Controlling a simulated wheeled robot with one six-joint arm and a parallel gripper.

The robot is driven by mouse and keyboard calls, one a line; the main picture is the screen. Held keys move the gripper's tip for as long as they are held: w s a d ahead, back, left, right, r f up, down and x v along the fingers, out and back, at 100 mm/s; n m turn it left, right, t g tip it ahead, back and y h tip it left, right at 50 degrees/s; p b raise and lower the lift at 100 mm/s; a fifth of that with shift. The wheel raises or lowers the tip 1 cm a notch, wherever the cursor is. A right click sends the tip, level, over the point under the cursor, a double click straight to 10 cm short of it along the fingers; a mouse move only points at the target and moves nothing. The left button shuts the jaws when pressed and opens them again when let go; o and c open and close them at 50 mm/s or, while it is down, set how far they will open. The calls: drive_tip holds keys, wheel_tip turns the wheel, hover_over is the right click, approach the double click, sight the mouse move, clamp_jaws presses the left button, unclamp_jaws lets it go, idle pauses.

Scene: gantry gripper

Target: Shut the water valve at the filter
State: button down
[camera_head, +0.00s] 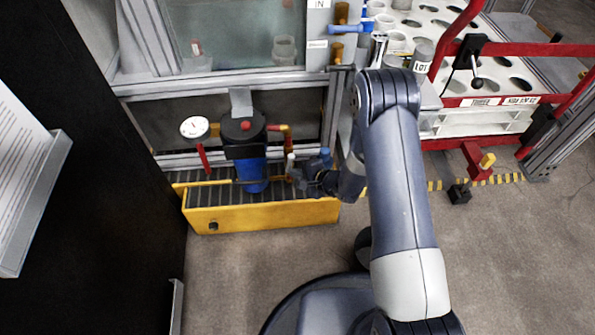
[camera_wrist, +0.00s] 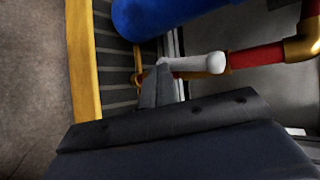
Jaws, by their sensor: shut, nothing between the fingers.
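The filter (camera_head: 245,128) has a black head and a blue bowl (camera_head: 252,172); the bowl also fills the top of the wrist view (camera_wrist: 165,14). To its right, a white lever handle (camera_head: 290,166) hangs down near brass and red pipework. In the wrist view the white lever (camera_wrist: 205,63) lies beside the red pipe (camera_wrist: 256,57). My gripper (camera_head: 299,176) is shut and empty, right of the bowl. Its fingertips (camera_wrist: 163,75) are close to the lever's left end, partly overlapping it; I cannot tell whether they touch. A red handle (camera_head: 203,157) hangs below the gauge.
A pressure gauge (camera_head: 194,128) is left of the filter. A yellow tray with a dark grating (camera_head: 262,217) lies below. A frame post (camera_head: 333,108) stands right of the filter. A red-railed rack (camera_head: 485,102) is at the right.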

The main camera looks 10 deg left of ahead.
drive_tip(key=m+y+b, duration=0.1)
drive_tip(key=y, duration=0.1)
drive_tip(key=a+m+y+b, duration=0.1)
drive_tip(key=f+m+t+y+b, duration=0.1)
drive_tip(key=y, duration=0.1)
drive_tip(key=shift+s+a+y, duration=0.1)
drive_tip(key=shift+a+y, duration=0.05)
drive_tip(key=shift+y, duration=0.15)
drive_tip(key=shift+s+a+b, duration=0.1)
drive_tip(key=shift+a+b, duration=0.1)
drive_tip(key=shift+b, duration=0.2)
idle(1.6)
